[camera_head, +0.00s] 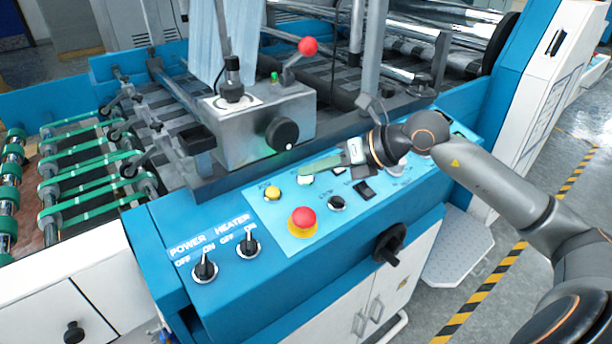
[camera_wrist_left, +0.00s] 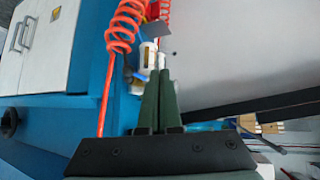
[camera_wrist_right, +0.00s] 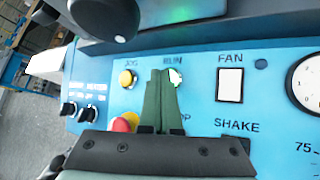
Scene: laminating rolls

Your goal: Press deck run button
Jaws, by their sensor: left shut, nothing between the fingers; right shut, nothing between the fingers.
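My left gripper (camera_wrist_left: 158,73) is shut and empty, away from the panel.
A red emergency stop (camera_head: 302,218) sits in front of the buttons. The power switch (camera_head: 204,267) and heater switch (camera_head: 249,243) stand to its left. A metal box (camera_head: 250,125) with a black knob rises behind the panel. An orange coiled hose (camera_wrist_left: 122,32) hangs near my left gripper.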

